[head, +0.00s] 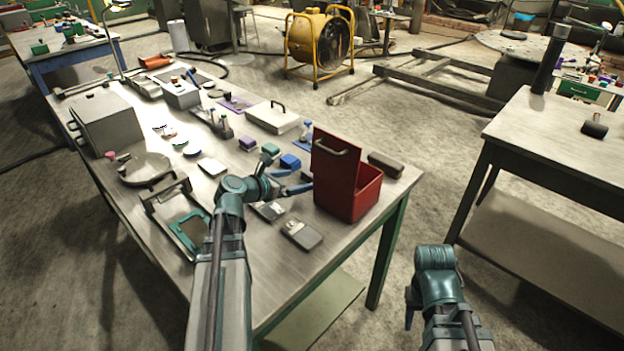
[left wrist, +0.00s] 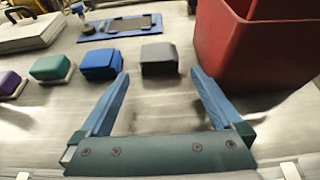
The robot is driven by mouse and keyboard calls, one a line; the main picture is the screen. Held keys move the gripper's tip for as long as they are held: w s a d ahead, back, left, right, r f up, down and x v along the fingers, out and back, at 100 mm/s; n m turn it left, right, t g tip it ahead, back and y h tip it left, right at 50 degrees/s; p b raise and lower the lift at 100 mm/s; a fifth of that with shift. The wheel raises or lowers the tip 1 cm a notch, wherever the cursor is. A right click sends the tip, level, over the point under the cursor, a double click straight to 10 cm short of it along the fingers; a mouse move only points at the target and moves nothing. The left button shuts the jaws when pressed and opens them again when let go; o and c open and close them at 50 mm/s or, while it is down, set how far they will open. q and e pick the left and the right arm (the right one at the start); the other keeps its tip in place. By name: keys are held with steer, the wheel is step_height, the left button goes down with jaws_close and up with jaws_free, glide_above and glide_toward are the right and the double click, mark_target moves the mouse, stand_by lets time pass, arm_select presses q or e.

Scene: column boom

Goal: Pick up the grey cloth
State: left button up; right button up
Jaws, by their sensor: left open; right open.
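The grey cloth (left wrist: 159,59) is a small folded block on the metal workbench (head: 262,305). In the left wrist view it lies beyond and between my fingertips, beside a blue folded cloth (left wrist: 101,64). In the head view the grey cloth (head: 307,173) is largely hidden by my left gripper (head: 309,181). My left gripper is open and empty, its two blue fingers (left wrist: 158,85) reaching toward the cloth without touching it. My right gripper (head: 411,305) is only partly seen, low beyond the bench's right edge, and away from the cloth.
An open red box (head: 350,196) stands just right of the cloth. A green cloth (left wrist: 54,68), a purple cloth (left wrist: 9,84) and a blue board (left wrist: 119,29) lie around it. Flat grey devices (head: 301,234) lie nearer the front edge. A dark case (head: 386,165) lies beyond the red box.

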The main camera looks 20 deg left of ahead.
mark_target(307, 176)
arm_select(q)
steer(key=shift+r+b+x, duration=0.1)
steer(key=shift+b+x, duration=0.3)
steer(key=shift+x, duration=0.95)
steer(key=shift+r+b+x, duration=0.15)
steer(key=shift+b+x, duration=0.2)
steer(key=shift+x, duration=1.05)
steer(key=c, duration=1.2)
steer(key=shift+c, duration=0.2)
steer(key=shift+r, duration=0.1)
steer(key=shift+r+p, duration=0.85)
steer(key=shift+p, duration=0.1)
step_height(307, 176, up, 2)
steer(key=shift+r+p, duration=0.1)
steer(key=shift+p, duration=0.95)
steer(key=s+a, duration=0.2)
steer(key=a, duration=0.2)
steer(key=s+a, duration=0.3)
steer(key=a, duration=0.2)
steer(key=s+a+r+p, duration=0.1)
steer(key=s+a, duration=0.2)
steer(key=a, duration=0.1)
steer(key=shift+s+a, duration=0.15)
steer(key=shift+a, duration=0.2)
